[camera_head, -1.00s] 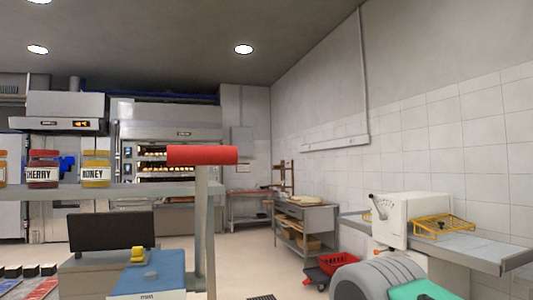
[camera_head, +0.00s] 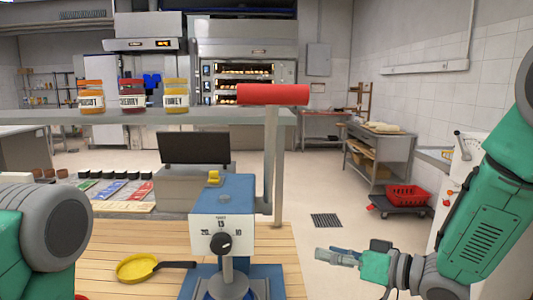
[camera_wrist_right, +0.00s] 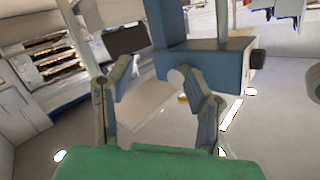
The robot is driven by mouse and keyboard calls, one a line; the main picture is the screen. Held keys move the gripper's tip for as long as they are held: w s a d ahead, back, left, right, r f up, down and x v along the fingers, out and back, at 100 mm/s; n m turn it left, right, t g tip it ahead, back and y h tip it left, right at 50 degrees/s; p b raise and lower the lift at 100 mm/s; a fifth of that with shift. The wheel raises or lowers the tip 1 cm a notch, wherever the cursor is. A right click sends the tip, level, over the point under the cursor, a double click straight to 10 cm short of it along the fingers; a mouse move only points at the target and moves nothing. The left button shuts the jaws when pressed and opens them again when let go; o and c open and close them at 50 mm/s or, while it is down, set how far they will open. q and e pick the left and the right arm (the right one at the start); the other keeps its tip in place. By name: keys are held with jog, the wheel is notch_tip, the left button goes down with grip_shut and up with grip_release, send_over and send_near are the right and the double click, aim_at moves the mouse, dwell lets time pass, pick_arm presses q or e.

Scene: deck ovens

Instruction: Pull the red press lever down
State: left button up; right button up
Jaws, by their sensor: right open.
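The red press lever's handle (camera_head: 272,95) is a horizontal red bar on top of an upright grey arm. It stands high at the right side of the blue and white press (camera_head: 225,208), which has a black dial on its front. My right gripper (camera_head: 328,254) is open and empty. It is low and to the right of the press, well below the red handle, pointing left. In the right wrist view the open fingers (camera_wrist_right: 155,75) show in front of the blue press body (camera_wrist_right: 215,68). My left arm shows at the left edge; its gripper is out of view.
A wooden counter (camera_head: 140,238) holds a yellow pan (camera_head: 138,267) left of the press. A shelf (camera_head: 215,117) with several jars runs behind the lever. A dark screen (camera_head: 195,148) stands behind the press. Open floor lies right of the counter, with a red crate (camera_head: 405,196) further back.

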aim_at(272, 91)
notch_tip(272, 91, up, 13)
jog(key=w+a+n+g+y+p, duration=0.1)
jog(key=n+y, duration=0.2)
jog(key=s+d+r+n+g+y+p, duration=0.2)
jog(key=s+r+n+g, duration=0.25)
jog(key=r, duration=0.55)
jog(key=s+d+r+n+g+y+p, duration=0.1)
jog(key=s+d+r+n+g, duration=0.25)
jog(key=r, duration=0.65)
jog(key=shift+g, duration=0.7)
jog(key=a, duration=0.4)
jog(key=a+p, duration=0.1)
jog(key=a, duration=0.4)
jog(key=w+a, duration=0.1)
jog(key=a, duration=0.4)
jog(key=shift+a+r, duration=0.1)
jog(key=shift+a, duration=0.05)
jog(key=shift+a+p, duration=0.4)
jog(key=shift+a, duration=1.5)
jog(key=c, duration=0.5)
jog(key=shift+a, duration=0.1)
grip_shut()
jog(key=shift+d, duration=0.25)
pick_arm(q)
notch_tip(272, 91, up, 7)
jog(key=shift+s+d+r, duration=0.15)
jog(key=shift+d+r, duration=0.05)
jog(key=shift+d, duration=0.1)
pick_arm(e)
jog(key=shift+f, duration=0.25)
